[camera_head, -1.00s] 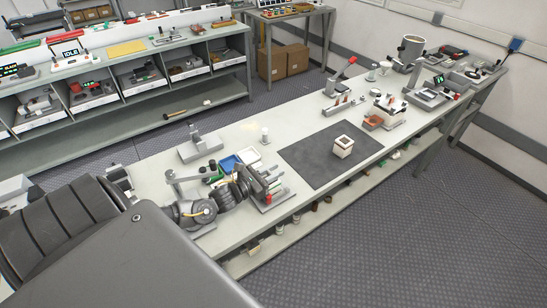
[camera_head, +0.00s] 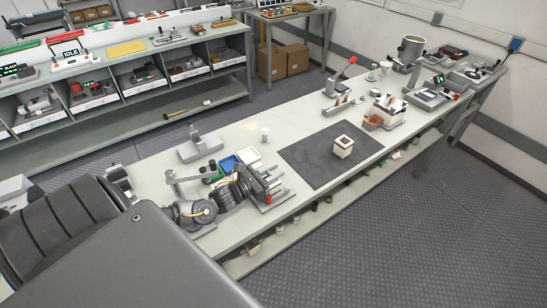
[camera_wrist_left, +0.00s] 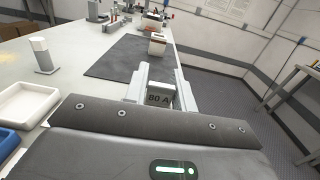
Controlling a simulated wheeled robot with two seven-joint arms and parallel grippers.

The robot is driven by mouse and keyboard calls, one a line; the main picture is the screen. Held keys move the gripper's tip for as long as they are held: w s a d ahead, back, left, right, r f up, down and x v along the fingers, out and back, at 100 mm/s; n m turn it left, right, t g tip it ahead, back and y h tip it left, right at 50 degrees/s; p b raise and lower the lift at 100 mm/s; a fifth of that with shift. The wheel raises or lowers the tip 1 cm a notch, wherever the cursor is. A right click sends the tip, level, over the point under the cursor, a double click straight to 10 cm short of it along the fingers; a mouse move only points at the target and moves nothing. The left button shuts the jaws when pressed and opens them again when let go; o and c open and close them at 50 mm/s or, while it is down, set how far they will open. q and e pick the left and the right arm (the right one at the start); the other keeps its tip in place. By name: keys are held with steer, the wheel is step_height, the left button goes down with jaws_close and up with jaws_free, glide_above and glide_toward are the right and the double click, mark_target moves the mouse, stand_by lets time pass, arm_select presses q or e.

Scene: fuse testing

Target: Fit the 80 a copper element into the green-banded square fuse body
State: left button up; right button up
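A white square fuse body (camera_head: 343,147) with a dark opening on top stands upright on the dark mat; I cannot make out a green band. It also shows ahead in the left wrist view (camera_wrist_left: 157,47). My left gripper (camera_wrist_left: 160,77) has its fingers apart, one on each side of a grey block marked "80 A" (camera_wrist_left: 159,98). I see no clear grip on it. The copper of the 80 A element is not visible there. In the head view the left hand is beside the small rack (camera_head: 272,196) with coloured tabs. My right gripper is not in view.
White and blue trays (camera_head: 248,156) and a white cylinder (camera_head: 265,135) stand behind the rack. The dark mat (camera_head: 310,165) is clear around the fuse body. A red-handled press (camera_head: 340,78) and other devices stand at the far end of the bench.

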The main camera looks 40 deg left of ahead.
arm_select(q)
steer(key=o, duration=0.4)
steer(key=shift+r, duration=0.2)
step_height(320, 180, up, 2)
steer(key=shift+r, duration=0.1)
steer(key=s+d+r+b, duration=0.1)
steer(key=s+d+r, duration=0.1)
steer(key=s+r, duration=0.1)
steer(key=s+d+r+b, duration=0.2)
steer(key=s+d+r, duration=0.1)
steer(key=s+r, duration=0.1)
steer(key=s+d+r+b, duration=0.1)
steer(key=s+d+r, duration=0.2)
steer(key=s, duration=0.1)
steer(key=shift+s+d+r+b, duration=0.15)
steer(key=shift+r+b, duration=0.1)
steer(key=shift+b, duration=0.15)
steer(key=shift+f, duration=0.1)
